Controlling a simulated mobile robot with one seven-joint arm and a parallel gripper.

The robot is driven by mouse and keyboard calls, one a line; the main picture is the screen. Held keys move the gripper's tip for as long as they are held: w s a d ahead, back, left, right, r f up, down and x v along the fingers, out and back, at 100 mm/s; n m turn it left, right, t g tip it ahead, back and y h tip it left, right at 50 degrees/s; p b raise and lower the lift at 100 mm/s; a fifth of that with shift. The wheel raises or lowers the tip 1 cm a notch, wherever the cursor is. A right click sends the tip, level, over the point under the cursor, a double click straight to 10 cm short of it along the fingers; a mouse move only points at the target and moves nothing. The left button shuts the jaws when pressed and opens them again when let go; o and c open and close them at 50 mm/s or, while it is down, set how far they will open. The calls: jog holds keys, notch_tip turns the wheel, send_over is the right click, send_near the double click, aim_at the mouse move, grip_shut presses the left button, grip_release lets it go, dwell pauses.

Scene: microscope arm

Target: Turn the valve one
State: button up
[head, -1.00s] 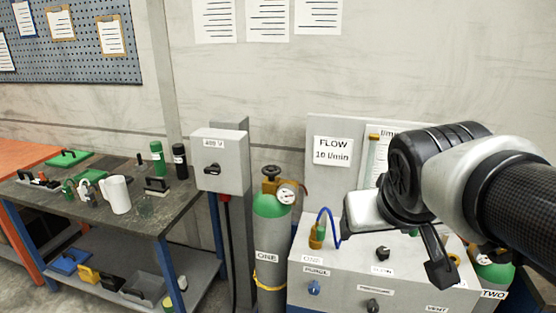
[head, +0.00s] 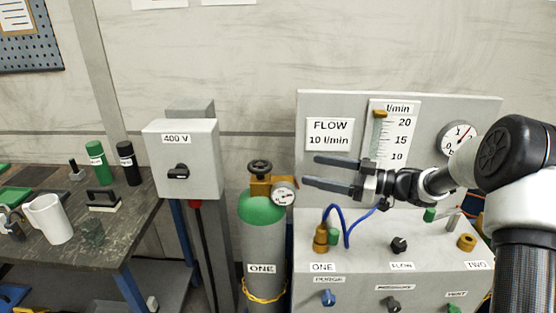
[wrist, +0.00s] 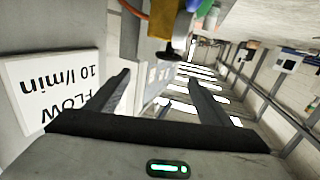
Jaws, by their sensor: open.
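The gas cylinder marked ONE (head: 263,240), grey with a green shoulder, stands left of the panel bench in the head view. Its dark round valve handwheel (head: 260,166) sits on top of a brass valve body (head: 262,186), with a round gauge (head: 284,192) on the right. My gripper (head: 310,172) is open and empty, its two fingers pointing left toward the valve, to the right of the handwheel and apart from it. In the wrist view my gripper's two fingers (wrist: 158,90) are spread. A brass and dark part, probably the valve, shows beyond them near the top centre.
The panel bench (head: 360,273) with knobs, labels and a blue hose lies under my arm. A FLOW 10 l/min sign (head: 330,135) is close to my gripper. A grey 400 V box (head: 182,160) stands left of the cylinder. A cluttered table (head: 85,225) is at far left.

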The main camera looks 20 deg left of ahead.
jog(key=f, duration=0.1)
jog(key=p, duration=0.1)
send_near(259, 164)
jog(key=shift+g+y, duration=0.3)
jog(key=shift+g, duration=0.1)
jog(key=a, duration=0.3)
jog(key=w+a, duration=0.1)
jog(key=a, duration=0.6)
jog(key=shift+w+f, duration=0.3)
jog(key=shift+c, duration=0.3)
jog(key=c, duration=1)
